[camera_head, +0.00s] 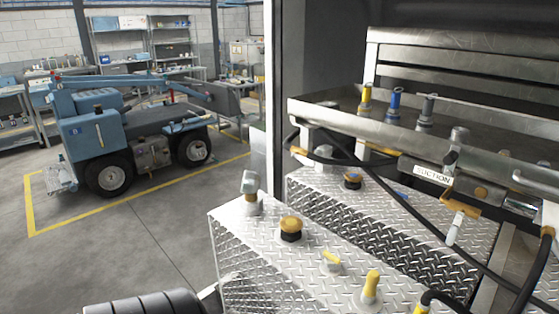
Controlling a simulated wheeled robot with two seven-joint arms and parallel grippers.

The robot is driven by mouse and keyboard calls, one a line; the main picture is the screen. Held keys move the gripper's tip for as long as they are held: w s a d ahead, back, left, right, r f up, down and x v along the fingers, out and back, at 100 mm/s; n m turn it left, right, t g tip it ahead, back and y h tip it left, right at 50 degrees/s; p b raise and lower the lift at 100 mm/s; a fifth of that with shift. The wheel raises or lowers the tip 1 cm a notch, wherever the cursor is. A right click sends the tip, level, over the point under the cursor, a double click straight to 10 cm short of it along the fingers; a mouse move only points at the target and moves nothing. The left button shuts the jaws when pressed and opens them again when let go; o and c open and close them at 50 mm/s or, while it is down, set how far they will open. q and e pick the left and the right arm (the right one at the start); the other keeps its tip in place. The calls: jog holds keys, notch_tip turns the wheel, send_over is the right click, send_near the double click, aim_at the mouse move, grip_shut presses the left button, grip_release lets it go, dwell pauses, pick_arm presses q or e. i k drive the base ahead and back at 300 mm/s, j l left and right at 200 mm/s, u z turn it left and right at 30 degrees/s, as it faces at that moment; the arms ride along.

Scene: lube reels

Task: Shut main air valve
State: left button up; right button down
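No label in the camera_head view names the main air valve, so I cannot tell which fitting it is. A yellow lever (459,207) sits on the pipework at the right, below a label reading SUCTION (432,174). Another yellow-handled fitting (421,306) is cut off by the bottom edge. Whether these handles are open or shut I cannot tell. Neither of my grippers is in view.
The near diamond-plate tank (270,262) carries a yellow-topped cap (291,226) and a metal fitting (250,190). Black hoses (400,205) cross at the right. A metal tray (340,99) overhangs the rear tank. A blue wheeled machine (130,135) stands on open floor at left.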

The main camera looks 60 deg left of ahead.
aim_at(306, 161)
jog(key=u, duration=1.55)
jog(key=i+j, duration=0.1)
jog(key=i, duration=0.05)
